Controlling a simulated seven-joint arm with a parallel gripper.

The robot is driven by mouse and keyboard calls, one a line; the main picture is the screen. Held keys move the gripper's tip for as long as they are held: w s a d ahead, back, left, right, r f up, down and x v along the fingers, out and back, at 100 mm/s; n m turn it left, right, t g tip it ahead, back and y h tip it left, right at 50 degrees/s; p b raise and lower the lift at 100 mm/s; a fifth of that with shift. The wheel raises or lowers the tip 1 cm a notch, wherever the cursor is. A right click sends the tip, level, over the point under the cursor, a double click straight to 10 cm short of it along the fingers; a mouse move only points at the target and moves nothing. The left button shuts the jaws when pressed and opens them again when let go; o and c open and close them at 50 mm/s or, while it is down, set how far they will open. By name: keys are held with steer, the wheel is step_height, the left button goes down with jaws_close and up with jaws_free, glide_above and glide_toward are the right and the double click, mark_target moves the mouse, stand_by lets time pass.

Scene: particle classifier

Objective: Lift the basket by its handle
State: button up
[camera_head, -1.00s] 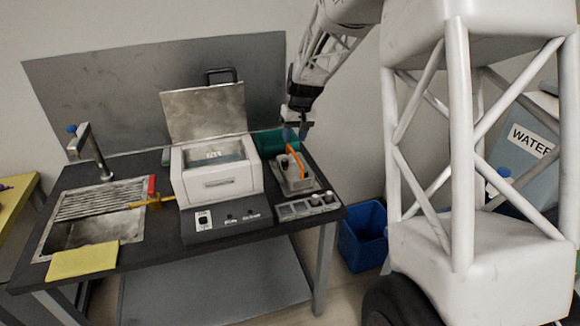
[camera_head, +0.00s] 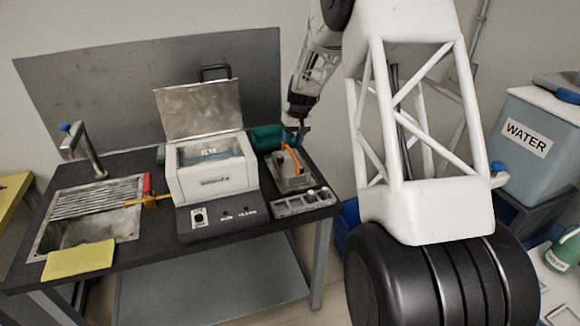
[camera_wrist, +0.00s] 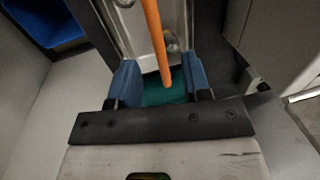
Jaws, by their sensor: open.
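The basket (camera_head: 294,182) is a small grey metal box with an orange handle (camera_head: 288,158), standing on the dark table right of the white machine. My gripper (camera_head: 294,138) is above the far end of the handle, pointing down. In the wrist view the blue fingers of my gripper (camera_wrist: 163,80) are apart and open. The orange handle (camera_wrist: 153,40) runs from the top edge to between them, with a gap on either side. The basket (camera_wrist: 135,25) shows only partly there. I cannot tell how far the handle is below the fingertips.
The white machine (camera_head: 214,182) with its raised lid (camera_head: 200,110) stands close left of the basket. A tray with round holes (camera_head: 305,202) lies in front. A green object (camera_head: 265,138) lies behind. A blue bin (camera_wrist: 55,30) is beside the table.

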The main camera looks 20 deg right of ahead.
steer(key=shift+a+f, duration=0.25)
steer(key=shift+f, duration=0.95)
steer(key=shift+f, duration=0.15)
glide_above(289, 172)
steer(key=shift+s+f, duration=0.1)
steer(key=shift+f, duration=2.35)
steer(key=shift+c, duration=0.2)
jaws_close()
